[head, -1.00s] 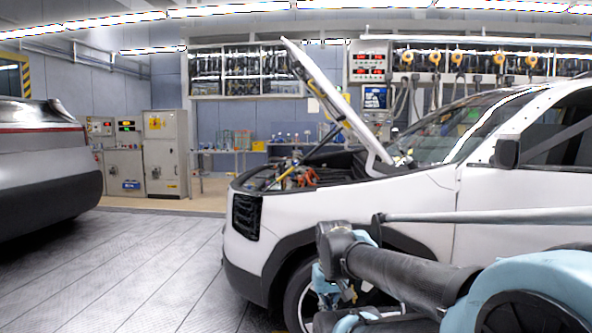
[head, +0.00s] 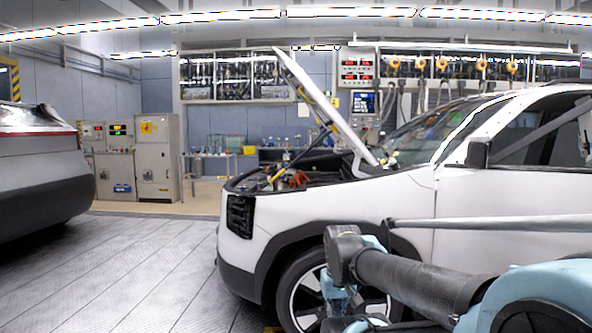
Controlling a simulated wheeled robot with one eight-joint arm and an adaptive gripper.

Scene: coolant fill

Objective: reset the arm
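My arm (head: 415,282) crosses the lower right of the head view, a dark tube with light blue joints. It is in front of the white car's front wheel and lower side. The end of the arm runs out of the bottom of the picture, and I cannot make out my gripper or its fingers. The white car (head: 350,210) stands at the centre and right. Its hood (head: 318,95) is propped up, and the engine bay (head: 290,178) shows orange and yellow parts.
A grey car (head: 42,180) stands at the left edge. Grey cabinets (head: 157,158) and a workbench (head: 212,155) line the back wall. Open floor (head: 145,265) lies between the two cars. A grey bar (head: 490,222) crosses in front of the white car's door.

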